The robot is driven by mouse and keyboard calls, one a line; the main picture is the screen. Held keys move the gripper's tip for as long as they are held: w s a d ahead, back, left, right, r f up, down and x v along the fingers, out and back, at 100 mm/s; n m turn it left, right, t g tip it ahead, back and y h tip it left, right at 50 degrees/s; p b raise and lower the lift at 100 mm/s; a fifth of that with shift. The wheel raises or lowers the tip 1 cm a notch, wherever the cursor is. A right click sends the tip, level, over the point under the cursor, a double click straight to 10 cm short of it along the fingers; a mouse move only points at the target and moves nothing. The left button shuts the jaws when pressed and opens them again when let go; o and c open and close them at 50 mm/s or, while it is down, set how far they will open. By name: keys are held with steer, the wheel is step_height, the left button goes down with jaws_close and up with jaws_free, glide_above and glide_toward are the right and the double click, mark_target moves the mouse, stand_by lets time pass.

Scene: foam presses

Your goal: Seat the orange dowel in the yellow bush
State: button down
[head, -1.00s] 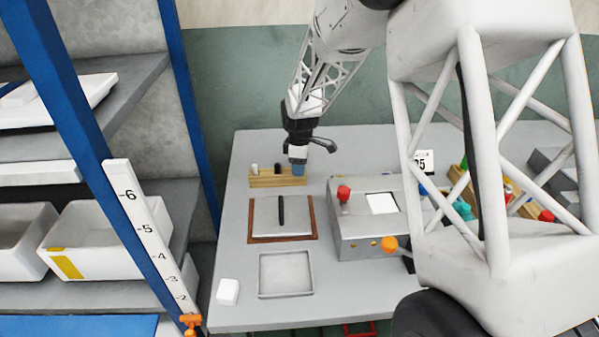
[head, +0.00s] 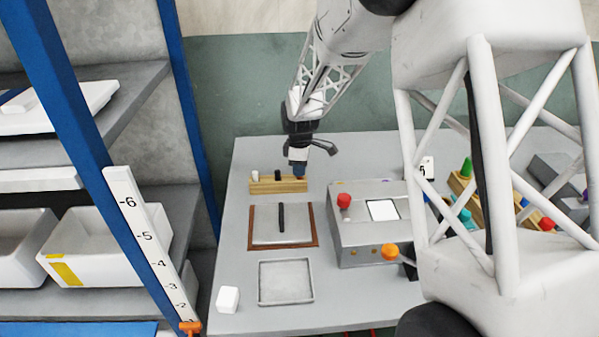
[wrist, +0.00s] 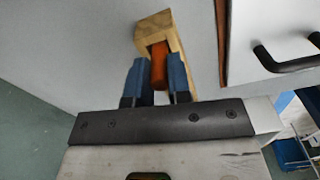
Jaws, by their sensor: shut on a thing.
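My gripper (head: 299,175) is at the right end of a wooden rack (head: 278,186) at the back left of the table in the head view. In the wrist view its two blue fingers (wrist: 157,80) are shut on the orange dowel (wrist: 159,65), one on each side. The dowel stands against the wooden rack (wrist: 154,27); I cannot tell whether its lower end is clear of it. I cannot make out the yellow bush in either view.
A brown-framed plate with a black handle (head: 282,217) lies in front of the rack, then a grey tray (head: 286,282) and a white block (head: 228,299). A grey box with a red knob (head: 344,201) stands right. Another wooden rack (head: 466,194) is partly behind my arm.

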step_height(320, 180, up, 8)
steer(key=shift+r, duration=0.25)
steer(key=shift+d, duration=0.1)
stand_by(0.7)
steer(key=s+d, duration=0.4)
steer(key=d, duration=0.8)
steer(key=shift+d+r, duration=0.15)
step_height(320, 180, down, 6)
stand_by(0.4)
steer(key=shift+f, duration=2)
steer(key=shift+f, duration=0.15)
